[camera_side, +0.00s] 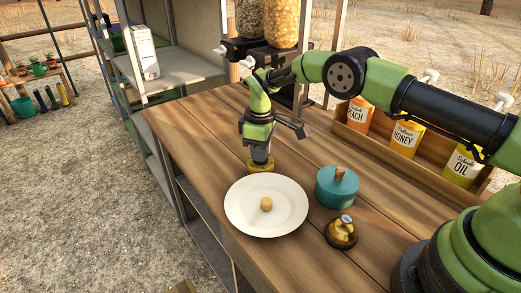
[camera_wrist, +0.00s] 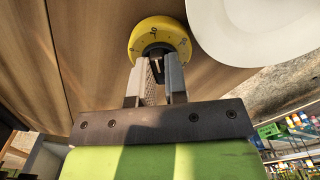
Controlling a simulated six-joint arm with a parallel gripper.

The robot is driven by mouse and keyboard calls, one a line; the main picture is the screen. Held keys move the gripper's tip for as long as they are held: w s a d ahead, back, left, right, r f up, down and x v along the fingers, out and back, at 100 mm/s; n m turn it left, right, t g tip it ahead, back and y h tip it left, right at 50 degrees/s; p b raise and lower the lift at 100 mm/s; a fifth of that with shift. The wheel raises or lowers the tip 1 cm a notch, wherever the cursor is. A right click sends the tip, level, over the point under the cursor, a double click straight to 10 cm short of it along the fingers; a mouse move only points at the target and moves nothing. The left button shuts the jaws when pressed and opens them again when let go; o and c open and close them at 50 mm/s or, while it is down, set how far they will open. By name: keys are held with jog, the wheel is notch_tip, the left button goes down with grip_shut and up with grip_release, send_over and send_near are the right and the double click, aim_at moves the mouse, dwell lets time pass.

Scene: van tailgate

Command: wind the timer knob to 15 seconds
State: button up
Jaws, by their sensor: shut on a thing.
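The timer is a round yellow dial (camera_wrist: 157,31) with dark markings and a dark knob (camera_wrist: 156,49) at its middle. In the wrist view my gripper (camera_wrist: 158,62) has its two fingers around the knob, shut on it. The marking the knob is set to is too small to read for sure. In the side view the yellow timer (camera_side: 260,166) sits on the wooden table behind the white plate, with my gripper (camera_side: 261,157) pointing down onto it. The knob is hidden there by the gripper.
A white plate (camera_side: 238,212) with a small tan piece (camera_side: 266,204) lies close in front of the timer. Bottles (camera_side: 405,138) stand in a wooden rack at the back right. The table's left part is clear.

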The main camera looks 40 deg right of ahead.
jog(key=shift+m, duration=1.1)
jog(key=shift+m, duration=1.2)
jog(key=shift+m, duration=0.6)
jog(key=o, duration=0.4)
jog(key=shift+o, duration=0.2)
